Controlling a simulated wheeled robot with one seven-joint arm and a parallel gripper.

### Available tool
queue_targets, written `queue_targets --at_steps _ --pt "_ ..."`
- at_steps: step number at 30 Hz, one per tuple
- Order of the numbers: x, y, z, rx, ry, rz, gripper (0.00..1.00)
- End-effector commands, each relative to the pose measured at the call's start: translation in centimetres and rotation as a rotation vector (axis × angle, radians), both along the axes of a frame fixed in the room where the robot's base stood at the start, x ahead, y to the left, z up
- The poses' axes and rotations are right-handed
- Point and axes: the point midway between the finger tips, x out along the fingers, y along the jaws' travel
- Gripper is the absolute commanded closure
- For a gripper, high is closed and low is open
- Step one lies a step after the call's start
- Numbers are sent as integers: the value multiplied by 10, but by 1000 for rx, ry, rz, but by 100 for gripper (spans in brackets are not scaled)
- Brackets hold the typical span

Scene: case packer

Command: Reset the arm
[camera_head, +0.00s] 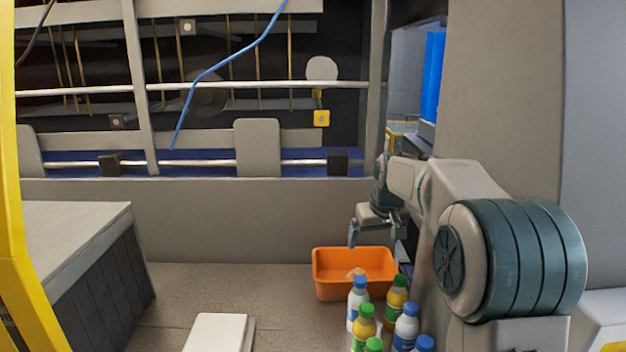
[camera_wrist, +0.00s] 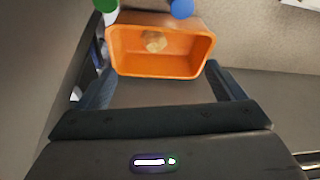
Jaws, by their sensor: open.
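My gripper (camera_head: 376,232) is above the orange bin, at the right of the head view, with its fingers pointing down. In the wrist view the two dark fingers (camera_wrist: 160,88) are wide apart with nothing between them. My arm reaches in from the right of the head view, bent at the elbow. The orange bin (camera_head: 340,290) stands on the floor-like surface below the gripper and also shows in the wrist view (camera_wrist: 158,68). A small tan object (camera_wrist: 154,41) lies inside it.
Several bottles with green caps (camera_head: 397,282) and blue caps (camera_head: 360,284) stand close in front of the bin. A white box (camera_head: 216,332) lies to their left. A grey bench (camera_head: 62,235) is at the left. A grey wall (camera_head: 500,90) rises close on the right.

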Motion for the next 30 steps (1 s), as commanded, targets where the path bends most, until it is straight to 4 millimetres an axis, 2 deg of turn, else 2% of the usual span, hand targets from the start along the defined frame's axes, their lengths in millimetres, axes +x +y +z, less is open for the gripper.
queue_targets --at_steps 1,6,10,14,18,21,25,30 --pt "-22 2 8 -4 0 -8 10" --pt "-91 5 18 -10 14 -45 10" --pt "-145 6 18 -13 23 -73 10" --pt "-199 6 11 -12 33 -102 10" --pt "-257 6 -4 -9 42 -132 10" --pt "-293 5 -18 -5 49 -152 10" --pt "-327 4 -35 -1 56 -173 10" --pt "-347 4 -47 1 61 -183 10"
